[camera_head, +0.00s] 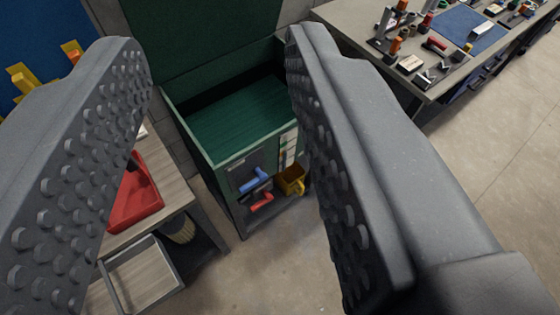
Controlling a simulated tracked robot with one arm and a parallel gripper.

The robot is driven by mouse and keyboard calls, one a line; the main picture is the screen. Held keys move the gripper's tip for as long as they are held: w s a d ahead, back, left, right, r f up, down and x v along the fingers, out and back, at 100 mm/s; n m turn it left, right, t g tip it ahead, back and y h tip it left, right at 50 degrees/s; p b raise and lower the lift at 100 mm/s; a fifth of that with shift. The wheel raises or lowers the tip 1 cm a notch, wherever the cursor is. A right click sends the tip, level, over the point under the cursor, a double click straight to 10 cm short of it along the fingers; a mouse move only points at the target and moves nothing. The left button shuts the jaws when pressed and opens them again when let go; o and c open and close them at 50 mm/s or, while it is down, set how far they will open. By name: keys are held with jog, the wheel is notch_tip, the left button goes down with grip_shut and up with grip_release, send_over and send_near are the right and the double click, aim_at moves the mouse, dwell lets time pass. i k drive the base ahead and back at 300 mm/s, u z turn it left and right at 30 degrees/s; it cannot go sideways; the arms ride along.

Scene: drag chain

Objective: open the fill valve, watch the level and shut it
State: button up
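My gripper (212,48) is open and empty, its two grey studded fingers wide apart at the left and right of the view. Between and beyond them stands a green open-topped tank (188,140) with its dark green back raised. Its front carries a blue lever handle (254,180) and, just below, a red lever handle (262,203). A pale upright strip (289,147) with small coloured marks is near the right front corner; I cannot read a level on it. A yellow box-like part (292,181) sits right of the handles. No finger touches the tank or handles.
A wooden bench (172,180) with a red tray (140,196) stands left of the tank, partly behind my left finger. A workbench (352,24) with tools is at the upper right. Bare floor (270,265) lies in front of the tank.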

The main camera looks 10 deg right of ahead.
aim_at(261, 177)
jog(key=z, duration=0.9)
jog(key=k, duration=0.9)
jog(key=u, duration=0.75)
jog(key=i, duration=1)
jog(key=z, duration=0.05)
